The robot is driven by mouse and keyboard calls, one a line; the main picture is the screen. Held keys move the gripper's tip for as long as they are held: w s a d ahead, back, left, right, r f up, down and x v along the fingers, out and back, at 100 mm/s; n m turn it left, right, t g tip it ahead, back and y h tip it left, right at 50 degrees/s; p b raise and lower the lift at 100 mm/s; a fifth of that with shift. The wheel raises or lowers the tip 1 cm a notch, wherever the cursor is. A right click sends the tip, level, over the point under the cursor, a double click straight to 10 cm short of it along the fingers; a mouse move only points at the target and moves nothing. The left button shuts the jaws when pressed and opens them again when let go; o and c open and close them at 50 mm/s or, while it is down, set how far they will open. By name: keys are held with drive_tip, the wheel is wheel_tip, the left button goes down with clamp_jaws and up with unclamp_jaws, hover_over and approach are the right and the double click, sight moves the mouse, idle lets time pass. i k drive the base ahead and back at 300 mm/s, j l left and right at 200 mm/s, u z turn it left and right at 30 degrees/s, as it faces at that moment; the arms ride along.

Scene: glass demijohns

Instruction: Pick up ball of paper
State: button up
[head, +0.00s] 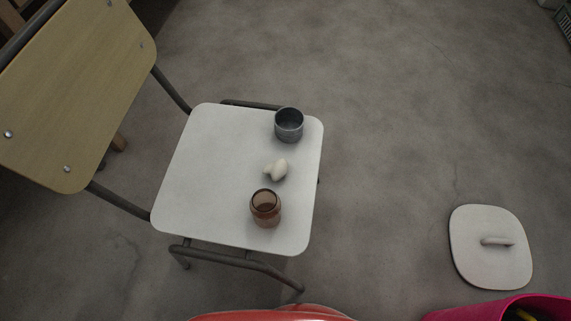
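A small off-white crumpled lump (276,169), which looks like the ball of paper, lies on the white seat of a chair (205,165). It sits between a dark grey metal cup (289,131) behind it and a brown glass jar (265,212) in front of it, with gaps to both. My gripper is not in the head view.
The chair has a wooden backrest (85,85) at the left and dark metal legs. A pale lid with a handle (490,262) lies on the floor at the right. A pink container (500,312) stands at the lower right. The seat's left half is clear.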

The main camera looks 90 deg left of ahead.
sight(277, 170)
drive_tip(key=k+u, duration=0.1)
drive_tip(key=u, duration=3.2)
